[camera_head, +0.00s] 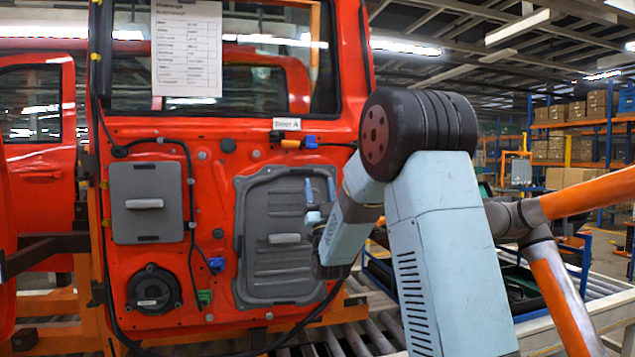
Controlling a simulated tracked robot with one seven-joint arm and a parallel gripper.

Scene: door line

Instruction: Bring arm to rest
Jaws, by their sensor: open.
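My gripper (320,191) is at the end of my light-blue arm, in front of the right part of a red car door. Its light-blue fingers are apart, with nothing seen between them. It overlaps the upper right of a dark grey ribbed panel (262,272) with a handle; I cannot tell whether it touches the panel. My arm is bent, with its black joint high beside the door's right edge. Part of the panel's right side is hidden behind my gripper and forearm.
The red door (222,160) carries a grey cover (147,226) with a handle, a round black speaker (153,290), cables and a paper sheet (186,48). Rollers (375,335) run below it. Shelves with boxes (570,148) stand far right.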

